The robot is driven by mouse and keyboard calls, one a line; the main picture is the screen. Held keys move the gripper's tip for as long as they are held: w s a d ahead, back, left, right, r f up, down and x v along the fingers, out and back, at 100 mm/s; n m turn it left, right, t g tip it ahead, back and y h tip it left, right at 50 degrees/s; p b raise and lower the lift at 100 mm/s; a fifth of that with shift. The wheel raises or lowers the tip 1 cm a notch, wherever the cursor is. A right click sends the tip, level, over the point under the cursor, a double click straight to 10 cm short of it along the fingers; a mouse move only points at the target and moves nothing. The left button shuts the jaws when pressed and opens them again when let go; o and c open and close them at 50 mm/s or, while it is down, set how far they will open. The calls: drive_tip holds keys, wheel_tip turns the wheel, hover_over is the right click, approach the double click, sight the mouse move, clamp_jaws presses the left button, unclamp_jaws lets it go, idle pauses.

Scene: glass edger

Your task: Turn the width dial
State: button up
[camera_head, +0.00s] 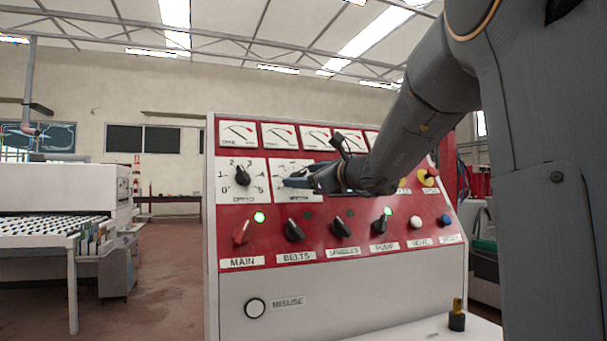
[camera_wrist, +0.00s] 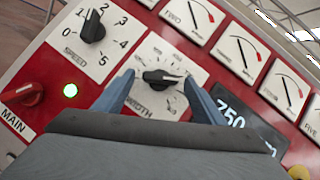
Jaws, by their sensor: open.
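The width dial (camera_wrist: 162,79) is a black pointer knob on a white square plate marked WIDTH, seen in the wrist view. In the head view its plate (camera_head: 290,166) is partly covered by my gripper and the knob is hidden. My gripper (camera_wrist: 158,82) is open, with one blue finger on each side of the dial. I cannot tell whether the fingers touch the knob. In the head view my gripper (camera_head: 298,181) reaches in from the right, in front of the plate.
The speed dial (camera_head: 242,177) sits left of the width plate. Below is a row of switches, including the red MAIN switch (camera_head: 241,232). Gauges (camera_head: 238,134) run above. A display reading 750 (camera_wrist: 238,122) is right of the dial. A red and yellow button (camera_head: 428,177) is at the right.

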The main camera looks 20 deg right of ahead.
drive_tip(key=shift+w, duration=0.15)
drive_tip(key=c, duration=1.1)
drive_tip(key=shift+o, duration=0.2)
drive_tip(key=n+g+y, duration=0.1)
drive_tip(key=n, duration=0.1)
drive_tip(key=n+g, duration=0.1)
drive_tip(key=n, duration=0.1)
drive_tip(key=shift+w+d+r+n+y, duration=0.1)
drive_tip(key=shift+d+n+y, duration=0.1)
drive_tip(key=shift+n+y, duration=0.15)
drive_tip(key=shift+d+r+n+g+y+p, duration=0.1)
drive_tip(key=shift+n+g+y+p, duration=0.2)
drive_tip(key=shift+n+g, duration=0.65)
drive_tip(key=shift+r+n+g+y+p, duration=0.15)
drive_tip(key=shift+n+g+y, duration=0.2)
drive_tip(key=shift+n, duration=1.05)
drive_tip(key=shift+f, duration=0.1)
